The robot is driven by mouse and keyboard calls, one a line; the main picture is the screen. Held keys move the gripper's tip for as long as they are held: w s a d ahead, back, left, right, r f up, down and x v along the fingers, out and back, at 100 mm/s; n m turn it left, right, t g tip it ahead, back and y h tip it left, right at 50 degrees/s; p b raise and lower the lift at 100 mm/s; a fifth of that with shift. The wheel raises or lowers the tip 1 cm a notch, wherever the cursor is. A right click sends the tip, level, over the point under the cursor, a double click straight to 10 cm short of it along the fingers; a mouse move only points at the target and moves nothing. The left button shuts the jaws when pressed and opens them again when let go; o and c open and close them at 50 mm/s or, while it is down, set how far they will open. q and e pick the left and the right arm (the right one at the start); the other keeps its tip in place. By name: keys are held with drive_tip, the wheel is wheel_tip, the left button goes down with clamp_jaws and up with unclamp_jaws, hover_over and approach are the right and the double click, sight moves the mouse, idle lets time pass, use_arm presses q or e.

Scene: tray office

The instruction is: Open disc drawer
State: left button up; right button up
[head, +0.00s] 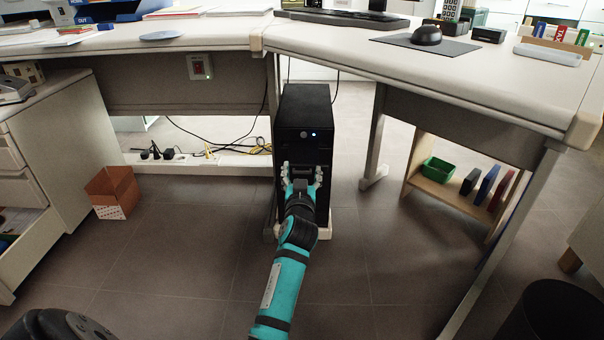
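A black computer tower (305,110) stands upright on the floor under the desk, with a small lit light on the upper part of its front. My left gripper (302,172) is at the middle of the tower's front, below the light. Its two pale fingers are spread apart, one toward each side of the front panel. I cannot tell whether the fingertips touch the tower. The disc drawer cannot be made out; the gripper and wrist cover much of the lower front. My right gripper is not in view.
The desk top (330,37) overhangs the tower, with a desk leg (374,140) to its right. Cables and a power strip (200,159) lie to the left. An orange-brown box (113,192) stands on the floor at left. A low wooden shelf (455,195) is at right. The floor in front is mostly clear.

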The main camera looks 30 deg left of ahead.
use_arm(q)
drive_tip(key=shift+o, duration=0.2)
wheel_tip(320, 180, up, 10)
idle(0.5)
idle(0.4)
